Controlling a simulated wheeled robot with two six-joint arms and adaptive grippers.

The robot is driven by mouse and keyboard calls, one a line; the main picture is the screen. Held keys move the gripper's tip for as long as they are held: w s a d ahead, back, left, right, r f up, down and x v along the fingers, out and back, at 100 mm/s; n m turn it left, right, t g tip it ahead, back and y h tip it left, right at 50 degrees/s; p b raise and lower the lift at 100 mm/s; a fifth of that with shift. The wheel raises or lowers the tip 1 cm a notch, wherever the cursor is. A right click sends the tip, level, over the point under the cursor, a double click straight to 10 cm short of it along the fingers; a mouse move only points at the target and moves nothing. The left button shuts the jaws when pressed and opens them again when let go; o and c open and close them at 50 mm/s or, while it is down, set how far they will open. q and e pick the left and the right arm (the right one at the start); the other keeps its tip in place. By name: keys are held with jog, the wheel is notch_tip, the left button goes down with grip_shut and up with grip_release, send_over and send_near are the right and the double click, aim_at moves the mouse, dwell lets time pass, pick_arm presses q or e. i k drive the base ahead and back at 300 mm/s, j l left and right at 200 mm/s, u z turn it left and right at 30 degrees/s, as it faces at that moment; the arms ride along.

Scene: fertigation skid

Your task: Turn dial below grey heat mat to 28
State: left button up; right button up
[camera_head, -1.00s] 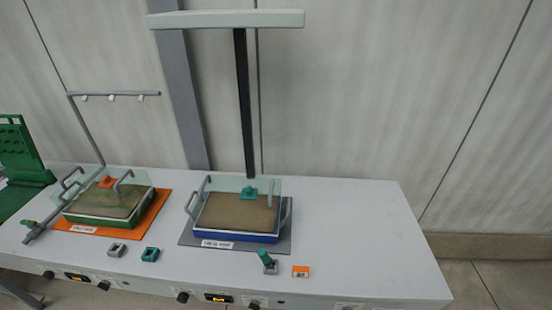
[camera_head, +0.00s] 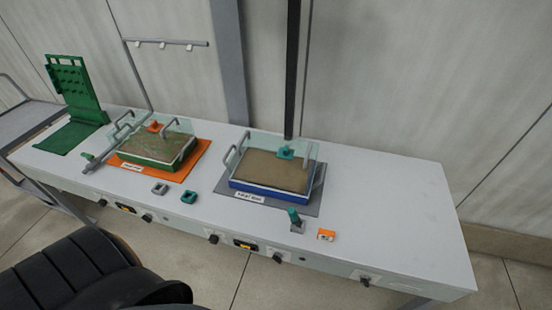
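The grey heat mat (camera_head: 311,204) lies on the white bench under a blue tray (camera_head: 270,190) with brown filling and a clear cover. Below it, on the bench's front face, is a small lit orange display (camera_head: 245,244); its digits are too small to read. A dark dial (camera_head: 213,239) sits left of the display and another dark dial (camera_head: 278,257) sits right of it. I cannot read their settings. Neither of my grippers can be made out in view.
An orange mat (camera_head: 198,160) with a green tray (camera_head: 160,162) lies to the left, with its own display (camera_head: 125,208) below. Small blocks and an orange tag (camera_head: 326,235) lie near the front edge. Another dark knob (camera_head: 365,282) is at the far right. Floor is clear before the right part.

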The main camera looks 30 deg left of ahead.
aim_at(214, 240)
jog(key=u, duration=1.8)
